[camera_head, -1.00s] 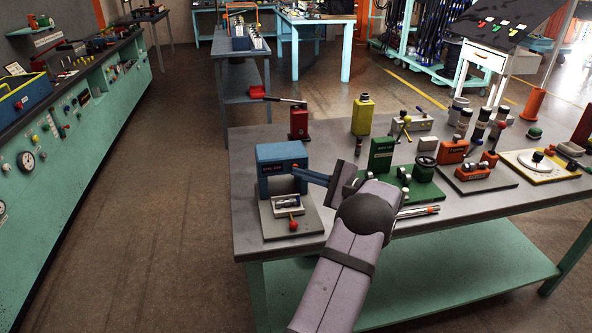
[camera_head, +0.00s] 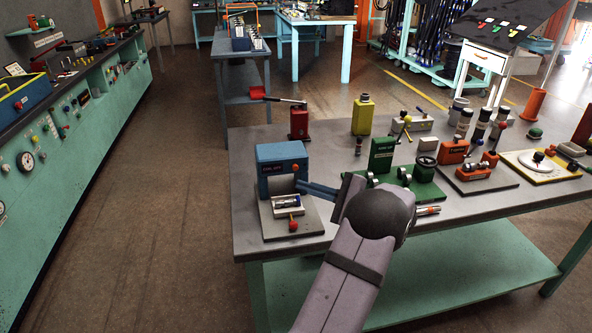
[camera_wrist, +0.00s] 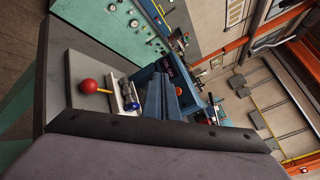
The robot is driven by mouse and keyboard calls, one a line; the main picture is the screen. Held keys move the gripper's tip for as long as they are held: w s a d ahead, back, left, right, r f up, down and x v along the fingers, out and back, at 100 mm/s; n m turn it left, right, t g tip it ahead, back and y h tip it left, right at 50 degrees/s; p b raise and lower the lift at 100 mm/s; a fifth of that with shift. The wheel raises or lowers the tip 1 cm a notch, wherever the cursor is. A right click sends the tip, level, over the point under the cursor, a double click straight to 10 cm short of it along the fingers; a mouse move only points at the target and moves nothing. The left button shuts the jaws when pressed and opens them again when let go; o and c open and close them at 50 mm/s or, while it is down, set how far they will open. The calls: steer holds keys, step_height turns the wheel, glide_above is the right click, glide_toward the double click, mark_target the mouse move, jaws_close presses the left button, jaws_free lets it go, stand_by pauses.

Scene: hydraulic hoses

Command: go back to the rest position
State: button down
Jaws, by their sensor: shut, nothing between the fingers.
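My gripper (camera_head: 300,185) is shut and empty. Its blue-grey fingers lie together and point left toward the blue bench machine (camera_head: 281,166), in front of its right side. I cannot tell whether they touch it; in the wrist view the fingers (camera_wrist: 164,92) reach toward the machine's blue body (camera_wrist: 190,87). A small metal-and-blue fitting (camera_head: 289,203) lies in a pale holder on the machine's grey base. A lever with a red ball (camera_head: 293,225) stands in front of it and also shows in the wrist view (camera_wrist: 89,86).
Orange devices (camera_head: 477,171) and a yellow-edged plate (camera_head: 540,163) fill the right of the table (camera_head: 340,236). The floor left of the table is clear.

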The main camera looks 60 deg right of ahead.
steer(key=shift+w, duration=0.1)
steer(key=w+a+f+n+g+y+p, duration=0.1)
steer(key=w+a+n+g+y, duration=0.2)
steer(key=a, duration=0.7)
steer(key=w+a+f+n+g+y+p, duration=0.2)
steer(key=w+a+n+g, duration=0.15)
steer(key=a, duration=0.65)
steer(key=w+a+f+n+g+y+p, duration=0.1)
steer(key=w+a+n+g+y, duration=0.2)
steer(key=a, duration=0.7)
steer(key=s+a+n+g+h+p, duration=0.2)
steer(key=s+a+n+g+h, duration=0.2)
steer(key=s+a+n, duration=0.2)
steer(key=s+a+f+n+g+h+p, duration=0.1)
steer(key=s+a+n+g+h+p, duration=0.1)
steer(key=s+a+n, duration=0.5)
steer(key=shift+a+f+n+g+h+p, duration=0.3)
steer(key=shift+a+n+g+h, duration=0.75)
steer(key=shift+a+n, duration=1)
steer(key=shift+a+r+m, duration=0.1)
steer(key=shift+a+m, duration=0.15)
steer(key=shift+m, duration=0.05)
